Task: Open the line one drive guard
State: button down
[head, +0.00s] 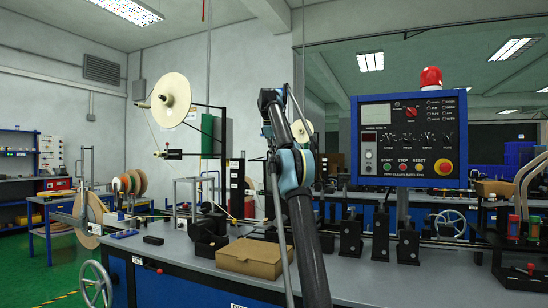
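No part here can be picked out with certainty as the line one drive guard. A long bench (385,285) with a grey top and blue front crosses the lower picture; a white label, cut off, shows at its bottom edge. A grey handwheel (97,287) and a small red-knobbed lever (149,266) sit at the bench's left end. My arm rises from the bottom middle over the bench, with its joints in front of the machinery. My gripper does not show, so I cannot tell how it stands to any guard.
A blue-framed control panel (409,171) with a red lamp (431,77) stands on the bench at right. A cardboard box (252,257) and black blocks (210,237) lie beside my arm. Tape reels (171,99) stand at left. Green floor (55,283) is open at lower left.

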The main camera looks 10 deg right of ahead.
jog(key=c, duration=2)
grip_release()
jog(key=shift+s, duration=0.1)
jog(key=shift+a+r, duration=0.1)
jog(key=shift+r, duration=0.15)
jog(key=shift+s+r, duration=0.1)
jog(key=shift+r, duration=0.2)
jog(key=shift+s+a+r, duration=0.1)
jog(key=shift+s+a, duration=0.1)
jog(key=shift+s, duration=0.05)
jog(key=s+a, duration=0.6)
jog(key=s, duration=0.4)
